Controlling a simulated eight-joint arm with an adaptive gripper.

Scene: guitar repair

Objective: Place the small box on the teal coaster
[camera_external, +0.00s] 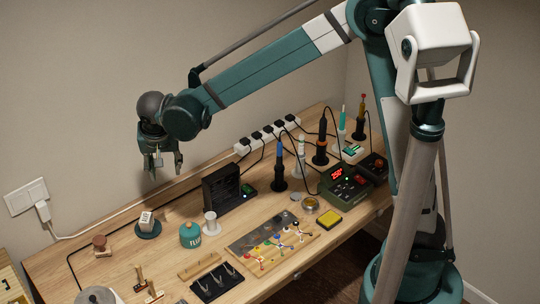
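The small box (146,219) is white with dark print on its front. It stands upright on the round, dark teal coaster (150,234) at the left back of the bench. My gripper (164,171) hangs above and slightly right of the box, clear of it. Its fingers point down, spread apart, with nothing seen between them. The box hides the middle of the coaster.
A teal jar (190,235), a white spool (211,223) and a black slotted unit (222,188) stand right of the coaster. A reddish-brown stamp-like object (100,244) stands to its left. Soldering tools and a wired board (272,243) fill the right side.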

